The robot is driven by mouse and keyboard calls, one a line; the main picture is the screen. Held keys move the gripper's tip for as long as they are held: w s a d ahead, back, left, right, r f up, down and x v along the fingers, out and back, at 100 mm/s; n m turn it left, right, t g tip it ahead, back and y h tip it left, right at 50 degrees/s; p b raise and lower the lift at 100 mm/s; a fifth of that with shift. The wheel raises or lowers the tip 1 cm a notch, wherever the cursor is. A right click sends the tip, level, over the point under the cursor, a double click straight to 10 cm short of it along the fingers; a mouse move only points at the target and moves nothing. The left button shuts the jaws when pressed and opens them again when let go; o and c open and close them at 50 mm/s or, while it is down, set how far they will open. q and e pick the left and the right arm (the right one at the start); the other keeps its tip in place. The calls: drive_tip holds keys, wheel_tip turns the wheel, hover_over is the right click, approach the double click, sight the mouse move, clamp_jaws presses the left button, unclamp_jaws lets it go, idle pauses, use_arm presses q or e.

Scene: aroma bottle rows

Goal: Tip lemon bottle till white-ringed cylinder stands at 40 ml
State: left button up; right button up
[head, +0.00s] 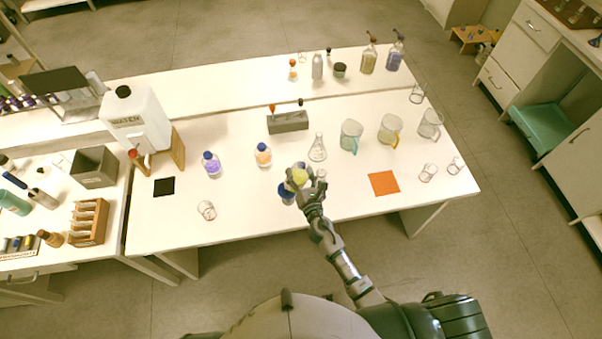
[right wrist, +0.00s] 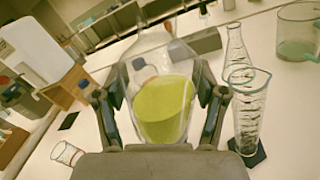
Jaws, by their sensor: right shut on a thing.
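My right gripper (right wrist: 158,115) is shut on the lemon bottle (right wrist: 165,105), a clear flask-shaped bottle with yellow-green liquid. In the wrist view the bottle sits between both fingers, its liquid surface slightly slanted. In the head view the lemon bottle (head: 299,176) is at the gripper (head: 304,188), over the front middle of the table. A clear graduated cylinder (right wrist: 247,112) stands upright on a dark base or mat, to the right of the bottle and apart from the fingers. Its ring colour and liquid level cannot be read. My left gripper is not in view.
A conical flask (head: 317,149) and several beakers, one with a green handle (head: 351,135), stand behind and right. Purple (head: 212,166) and orange (head: 263,156) bottles stand left. A blue object (head: 286,193) is close to the gripper. An orange mat (head: 383,183) lies bare at right.

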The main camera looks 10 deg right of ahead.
drive_tip(key=shift+a+r, duration=0.1)
drive_tip(key=shift+r, duration=0.2)
drive_tip(key=shift+d+r+m, duration=0.15)
drive_tip(key=shift+d+m, duration=0.25)
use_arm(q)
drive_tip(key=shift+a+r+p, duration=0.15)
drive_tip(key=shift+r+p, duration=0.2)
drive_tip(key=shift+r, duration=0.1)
use_arm(e)
drive_tip(key=shift+d+r, duration=0.1)
use_arm(q)
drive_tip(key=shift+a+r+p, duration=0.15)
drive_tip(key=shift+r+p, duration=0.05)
drive_tip(key=shift+p, duration=0.1)
use_arm(e)
drive_tip(key=shift+r+m, duration=0.3)
drive_tip(key=shift+r, duration=0.05)
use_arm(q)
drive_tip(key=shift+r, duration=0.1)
use_arm(e)
drive_tip(key=shift+d+r+m, duration=0.1)
drive_tip(key=shift+m, duration=0.2)
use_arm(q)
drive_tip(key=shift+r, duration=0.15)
use_arm(e)
drive_tip(key=shift+w+d+r+m, duration=0.1)
drive_tip(key=shift+d+r+m, duration=0.15)
drive_tip(key=shift+m, duration=0.35)
